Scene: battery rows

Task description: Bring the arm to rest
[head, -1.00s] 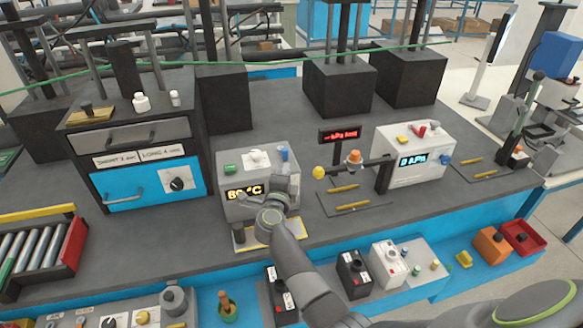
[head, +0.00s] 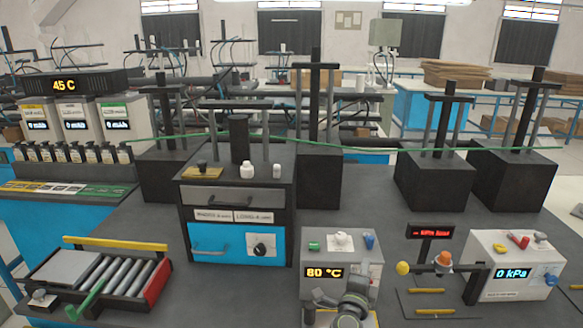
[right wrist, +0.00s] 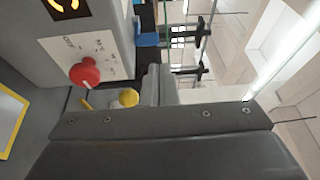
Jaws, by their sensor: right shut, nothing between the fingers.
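My right arm comes up from the bottom edge in the head view. Its gripper (head: 328,298) is low in front of the grey box with the 80 °C display (head: 341,245) and partly covers its lower front. It is shut and empty. In the right wrist view, a dark part of my own gripper fills the bottom. The box front with a red knob (right wrist: 84,73) is close by at upper left there; I cannot tell if the gripper touches it. My left gripper is not in view.
A black oven-like cabinet (head: 237,215) with a blue drawer stands left of the box. A roller tray (head: 155,289) is at lower left. At right are a 0 kPa box (head: 513,255) and an arm with a yellow ball (head: 403,268). Bare table lies between cabinet and roller tray.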

